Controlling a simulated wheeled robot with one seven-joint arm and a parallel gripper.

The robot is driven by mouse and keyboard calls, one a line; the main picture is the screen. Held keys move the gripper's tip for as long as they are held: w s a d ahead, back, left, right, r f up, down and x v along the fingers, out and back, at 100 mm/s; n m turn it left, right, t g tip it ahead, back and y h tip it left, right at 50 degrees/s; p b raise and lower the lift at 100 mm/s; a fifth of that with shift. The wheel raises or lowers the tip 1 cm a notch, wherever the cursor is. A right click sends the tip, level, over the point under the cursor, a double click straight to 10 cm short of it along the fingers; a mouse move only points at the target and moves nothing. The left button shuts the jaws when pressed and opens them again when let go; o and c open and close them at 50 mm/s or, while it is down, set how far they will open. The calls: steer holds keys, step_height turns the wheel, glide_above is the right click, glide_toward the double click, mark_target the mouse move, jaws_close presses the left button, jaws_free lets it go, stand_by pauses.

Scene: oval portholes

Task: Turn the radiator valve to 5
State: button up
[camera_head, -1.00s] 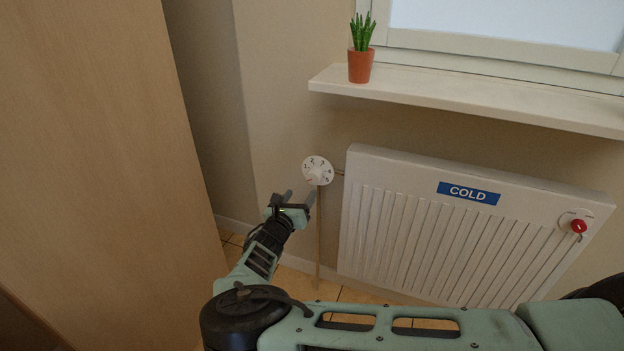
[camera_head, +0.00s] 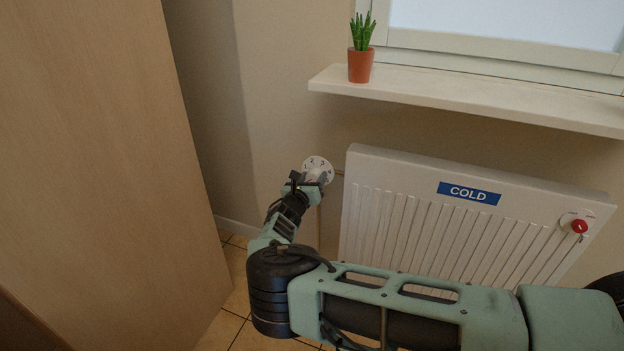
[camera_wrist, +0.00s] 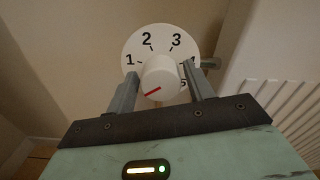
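The radiator valve is a round white dial (camera_head: 318,163) on the wall left of the radiator. In the wrist view its face (camera_wrist: 133,48) shows 1, 2, 3, part of the 4 and 5 at the right. The white knob (camera_wrist: 160,75) stands out from its middle, with a red mark low on its left side, pointing below the 1. My gripper (camera_wrist: 161,76) is open, one finger on each side of the knob. I cannot tell whether the fingers touch it. In the head view my gripper (camera_head: 309,184) covers the lower part of the dial.
The white radiator (camera_head: 400,180) carries a blue COLD sign (camera_head: 468,193) and a red knob (camera_head: 579,226) at its right end. A potted plant (camera_head: 361,62) stands on the windowsill (camera_head: 450,96) above. A tall wooden panel (camera_head: 100,170) fills the left. Tiled floor shows below.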

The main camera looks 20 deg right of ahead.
steer(key=c, duration=0.6)
steer(key=shift+m, duration=0.3)
